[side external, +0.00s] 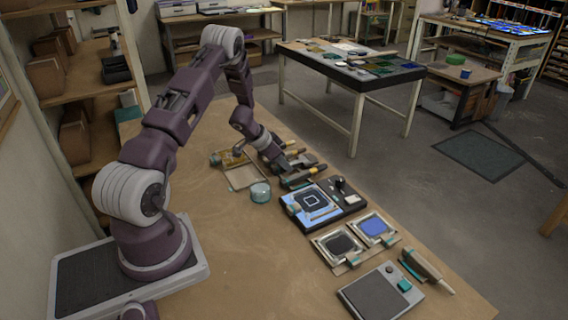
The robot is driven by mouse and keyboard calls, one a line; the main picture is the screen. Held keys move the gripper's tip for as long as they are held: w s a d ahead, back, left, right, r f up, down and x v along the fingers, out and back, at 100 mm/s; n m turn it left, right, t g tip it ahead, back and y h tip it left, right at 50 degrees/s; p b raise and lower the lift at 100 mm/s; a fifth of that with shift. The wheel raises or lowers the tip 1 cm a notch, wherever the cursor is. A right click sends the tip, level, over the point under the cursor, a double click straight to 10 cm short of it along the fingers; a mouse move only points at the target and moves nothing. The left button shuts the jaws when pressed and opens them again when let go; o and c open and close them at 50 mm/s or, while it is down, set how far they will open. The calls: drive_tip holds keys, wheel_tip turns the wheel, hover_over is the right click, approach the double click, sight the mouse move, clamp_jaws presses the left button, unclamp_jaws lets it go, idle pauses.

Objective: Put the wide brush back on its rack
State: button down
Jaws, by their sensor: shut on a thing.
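My gripper (281,166) is low over the far side of the wooden bench, at a group of dark tools with yellow-brown handle ends (317,168). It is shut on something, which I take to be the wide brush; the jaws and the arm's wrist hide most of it. The dark, low rack (297,180) appears just right of and below the gripper, with tools lying across it. At this size I cannot tell whether the held brush touches the rack.
A round glass jar (261,193) stands close in front of the gripper. A shallow tray (243,177) lies left of it. A blue panel (312,204), two framed panes (340,244) and a grey pad (381,293) line the right side. The bench's middle is clear.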

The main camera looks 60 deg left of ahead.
drive_tip(key=c, duration=1.2)
unclamp_jaws()
